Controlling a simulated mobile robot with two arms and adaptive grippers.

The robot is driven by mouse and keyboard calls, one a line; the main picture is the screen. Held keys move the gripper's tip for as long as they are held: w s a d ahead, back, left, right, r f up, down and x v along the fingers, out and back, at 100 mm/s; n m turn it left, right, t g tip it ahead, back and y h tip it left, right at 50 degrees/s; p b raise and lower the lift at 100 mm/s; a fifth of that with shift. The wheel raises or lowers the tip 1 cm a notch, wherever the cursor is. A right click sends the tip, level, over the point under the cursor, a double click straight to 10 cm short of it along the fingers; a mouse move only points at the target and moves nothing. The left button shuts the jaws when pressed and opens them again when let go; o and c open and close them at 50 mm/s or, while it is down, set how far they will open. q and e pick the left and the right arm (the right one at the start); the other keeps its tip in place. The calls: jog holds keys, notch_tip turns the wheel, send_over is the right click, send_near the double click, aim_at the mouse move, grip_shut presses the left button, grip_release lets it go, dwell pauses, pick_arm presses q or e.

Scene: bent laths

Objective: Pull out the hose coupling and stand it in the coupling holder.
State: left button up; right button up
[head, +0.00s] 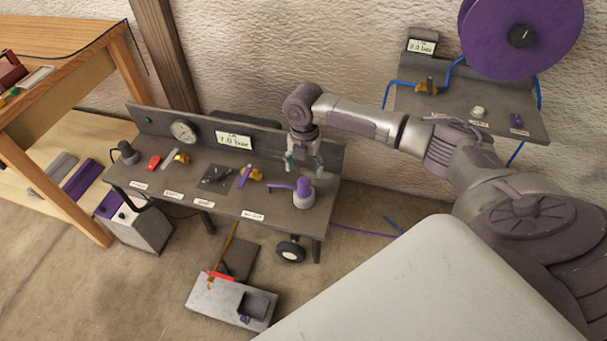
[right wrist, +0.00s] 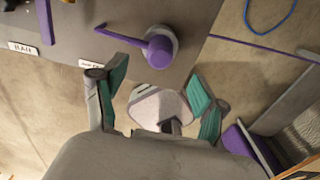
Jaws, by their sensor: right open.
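My right gripper (head: 304,163) is above the right end of the dark bench. In the right wrist view its two green-padded fingers (right wrist: 157,78) are apart with nothing held between them. A round grey fitting with a purple top and a purple side arm (head: 303,196) sits on the bench by the right-most label, just in front of the gripper. It also shows in the right wrist view (right wrist: 158,48), beyond the fingertips and apart from them. It looks like the hose coupling, but I cannot be sure. I cannot clearly tell which thing is the coupling holder. My left gripper is not in view.
A grey box (head: 205,297) stands on the floor in front. A wall shelf (head: 455,104) with blue hose is at upper right.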

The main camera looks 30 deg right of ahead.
aim_at(304, 181)
notch_tip(304, 181, down, 5)
jog(key=b, duration=0.5)
jog(key=shift+f, duration=0.6)
jog(key=shift+f+b, duration=0.45)
jog(key=shift+f, duration=0.8)
jog(key=shift+r+p, duration=0.1)
jog(key=shift+p, duration=0.45)
grip_shut()
jog(key=shift+r+p, duration=2.95)
jog(key=shift+p, duration=0.6)
